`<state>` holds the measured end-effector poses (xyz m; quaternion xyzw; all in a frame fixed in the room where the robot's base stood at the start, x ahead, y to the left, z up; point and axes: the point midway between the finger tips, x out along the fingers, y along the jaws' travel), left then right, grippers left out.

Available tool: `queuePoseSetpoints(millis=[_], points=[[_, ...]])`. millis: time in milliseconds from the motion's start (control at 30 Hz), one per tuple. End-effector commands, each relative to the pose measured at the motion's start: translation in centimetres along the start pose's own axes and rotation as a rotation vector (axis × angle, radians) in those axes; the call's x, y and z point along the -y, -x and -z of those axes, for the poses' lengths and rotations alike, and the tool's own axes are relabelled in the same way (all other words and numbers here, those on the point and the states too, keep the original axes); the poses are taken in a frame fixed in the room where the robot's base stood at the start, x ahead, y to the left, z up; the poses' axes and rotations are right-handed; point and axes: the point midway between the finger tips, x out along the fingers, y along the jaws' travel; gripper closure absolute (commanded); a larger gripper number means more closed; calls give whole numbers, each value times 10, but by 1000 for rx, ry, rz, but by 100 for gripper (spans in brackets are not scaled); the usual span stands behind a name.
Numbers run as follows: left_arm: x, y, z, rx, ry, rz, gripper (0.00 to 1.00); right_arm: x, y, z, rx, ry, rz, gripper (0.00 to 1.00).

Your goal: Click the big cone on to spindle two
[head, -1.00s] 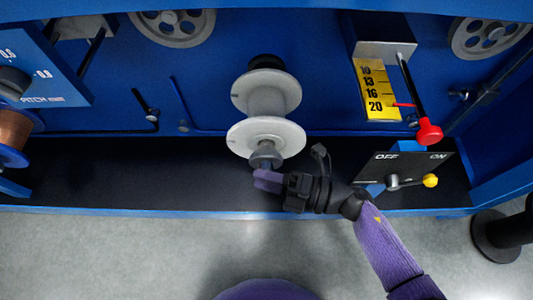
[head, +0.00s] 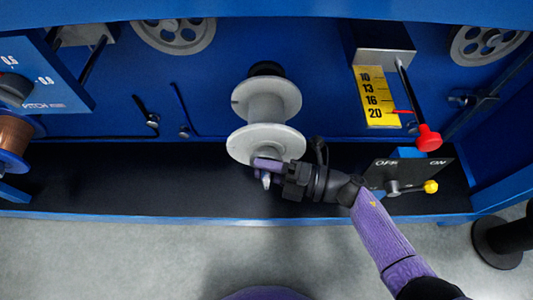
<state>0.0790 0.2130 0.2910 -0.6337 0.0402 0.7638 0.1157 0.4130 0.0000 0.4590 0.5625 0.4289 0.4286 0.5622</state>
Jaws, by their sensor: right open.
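A white spool (head: 262,104) with two round flanges sits on a spindle at the middle of the blue machine. At its front end, where a grey cone showed a second ago, my right gripper's purple fingers now cover most of the view. A small pale tip (head: 265,181) shows just below the fingers; I cannot tell whether it is spindle or cone. My right gripper (head: 266,168) is open around or right in front of this end; whether it touches the cone is hidden. My left gripper is not in view.
A copper-wound spool (head: 14,133) is at the left edge under the pitch panel (head: 55,80). To the right are a yellow scale (head: 376,98), a red knob (head: 428,138) and an off/on switch panel with a yellow knob (head: 431,187), close behind my right forearm. The dark trough (head: 120,175) is clear.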

Motion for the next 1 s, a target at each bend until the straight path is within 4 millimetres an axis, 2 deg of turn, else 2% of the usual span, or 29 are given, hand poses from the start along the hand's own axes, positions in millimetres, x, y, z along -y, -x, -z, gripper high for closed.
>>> queuePoseSetpoints(millis=[267,800,1000], points=[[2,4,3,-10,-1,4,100,-2,2,2,6,1,0,49],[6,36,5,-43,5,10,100,-2,20,72,4,1,0,49],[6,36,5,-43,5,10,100,0,22,77,3,1,0,49]])
